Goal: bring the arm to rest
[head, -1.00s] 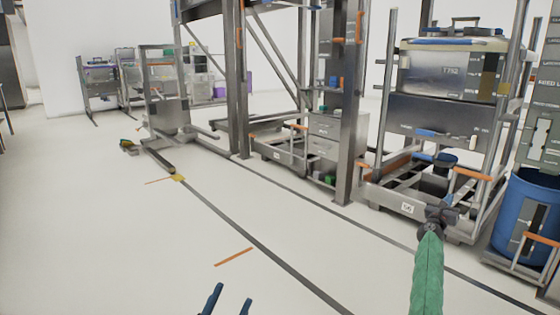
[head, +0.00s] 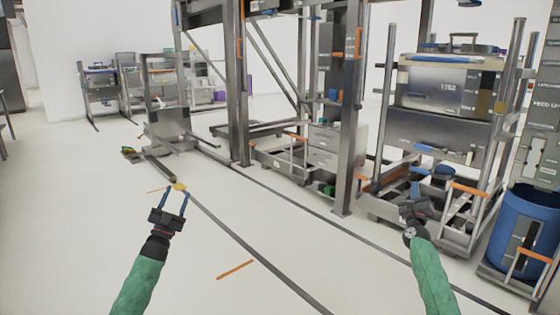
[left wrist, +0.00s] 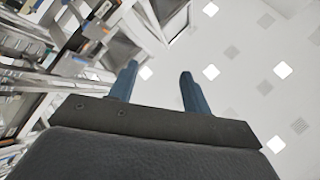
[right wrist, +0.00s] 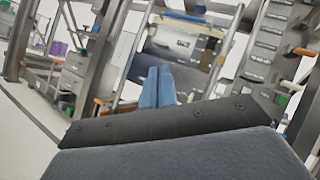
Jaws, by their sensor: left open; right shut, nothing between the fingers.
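My left gripper (head: 174,200) is raised over the open floor at the lower left of the head view. Its two blue fingers are spread and empty; they also show apart in the left wrist view (left wrist: 157,88), with the ceiling beyond. My right gripper (head: 418,195) is in front of the cart at the right of the head view, its fingers hard to make out there. In the right wrist view its blue fingers (right wrist: 158,86) are together with nothing between them. Neither gripper visibly touches anything.
A metal cart carries a silver bin (head: 446,82) at the right. A blue barrel (head: 533,225) stands right of it. A steel rack (head: 240,90) and a drawer unit (head: 335,145) stand further back. The white floor (head: 80,230) at the left is clear.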

